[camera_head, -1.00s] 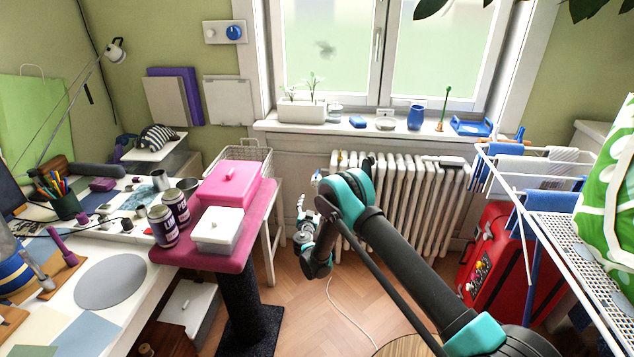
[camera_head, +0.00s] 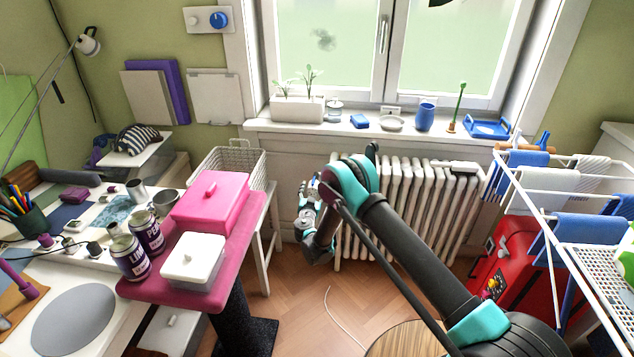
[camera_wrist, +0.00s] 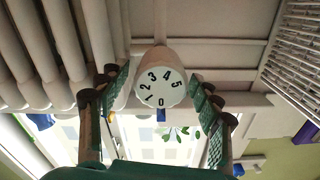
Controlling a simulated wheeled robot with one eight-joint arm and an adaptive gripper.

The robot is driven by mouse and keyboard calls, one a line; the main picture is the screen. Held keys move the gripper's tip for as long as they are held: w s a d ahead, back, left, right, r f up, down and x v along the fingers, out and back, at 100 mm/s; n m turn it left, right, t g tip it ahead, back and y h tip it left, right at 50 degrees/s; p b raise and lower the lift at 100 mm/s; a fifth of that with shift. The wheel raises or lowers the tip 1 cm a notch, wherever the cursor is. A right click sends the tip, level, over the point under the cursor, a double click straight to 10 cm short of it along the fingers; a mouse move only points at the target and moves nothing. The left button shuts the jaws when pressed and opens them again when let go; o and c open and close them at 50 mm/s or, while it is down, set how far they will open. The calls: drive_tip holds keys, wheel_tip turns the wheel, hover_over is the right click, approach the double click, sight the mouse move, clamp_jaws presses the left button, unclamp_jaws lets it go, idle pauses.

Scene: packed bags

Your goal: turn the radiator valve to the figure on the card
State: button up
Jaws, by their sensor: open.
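The radiator valve (camera_wrist: 160,88) is a white round knob in the wrist view, with dark figures 0 to 5 around its face. The 0 is lowest in that picture and the 3 and 4 are near the top; I cannot make out a pointer mark. My gripper (camera_wrist: 160,100) is open, with one green-padded finger on each side of the knob; I cannot tell whether they touch it. The white ribbed radiator (camera_head: 415,215) stands under the window in the head view, partly behind my arm. I cannot pick out a readable card.
A windowsill (camera_head: 290,131) with pots and small items runs above the radiator. A pink-topped stand (camera_head: 150,289) with boxes and tins is to the left. Parquet floor (camera_head: 300,300) is open between.

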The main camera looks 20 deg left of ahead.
drive_tip(key=shift+w+a, duration=0.1)
drive_tip(key=shift+w, duration=0.35)
drive_tip(key=c, duration=1.1)
drive_tip(key=shift+c, duration=0.2)
